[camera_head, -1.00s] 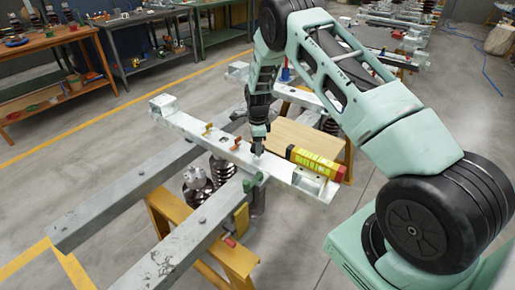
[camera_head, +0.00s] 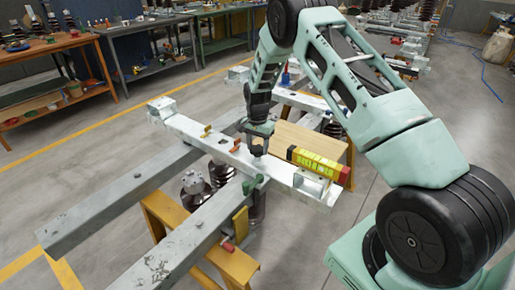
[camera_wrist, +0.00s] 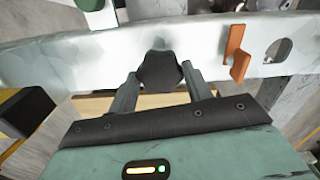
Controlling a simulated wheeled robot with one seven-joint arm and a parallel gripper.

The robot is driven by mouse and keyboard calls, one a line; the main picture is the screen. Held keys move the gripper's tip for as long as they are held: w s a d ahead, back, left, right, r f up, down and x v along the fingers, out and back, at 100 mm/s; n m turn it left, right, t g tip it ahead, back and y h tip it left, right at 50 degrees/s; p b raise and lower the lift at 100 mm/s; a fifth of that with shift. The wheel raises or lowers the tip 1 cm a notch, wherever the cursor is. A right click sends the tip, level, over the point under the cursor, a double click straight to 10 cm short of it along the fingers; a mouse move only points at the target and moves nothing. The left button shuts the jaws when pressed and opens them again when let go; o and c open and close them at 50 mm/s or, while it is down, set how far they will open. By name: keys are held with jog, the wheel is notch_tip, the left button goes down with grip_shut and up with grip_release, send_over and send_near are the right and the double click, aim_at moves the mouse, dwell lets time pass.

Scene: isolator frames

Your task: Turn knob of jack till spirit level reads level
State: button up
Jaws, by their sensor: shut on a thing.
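My gripper (camera_head: 258,150) points down at the pale metal crossbeam (camera_head: 190,132), left of the spirit level. In the wrist view its two fingers (camera_wrist: 158,86) are closed on either side of a dark lobed knob (camera_wrist: 158,70), at the edge of the beam. The spirit level (camera_head: 317,162), a yellow box with a red end and a dark end, lies on the right part of the beam. Its bubble is too small to read. The jack's body under the knob cannot be made out clearly.
Two long grey beams rest on a yellow trestle (camera_head: 165,215). Workbenches (camera_head: 60,70) stand at the back left. Open floor lies at the left.

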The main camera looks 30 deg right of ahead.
jog(key=n, duration=0.3)
jog(key=shift+w+r+n+b, duration=0.15)
jog(key=shift+n+b, duration=0.15)
jog(key=shift+b, duration=0.1)
jog(key=n, duration=0.3)
jog(key=shift+n, duration=0.3)
jog(key=n+b, duration=0.1)
jog(key=n, duration=0.5)
jog(key=shift+w+r, duration=0.1)
jog(key=shift+r, duration=0.05)
jog(key=n, duration=0.6)
jog(key=shift+n, duration=0.4)
jog(key=n+p, duration=0.1)
jog(key=n, duration=0.4)
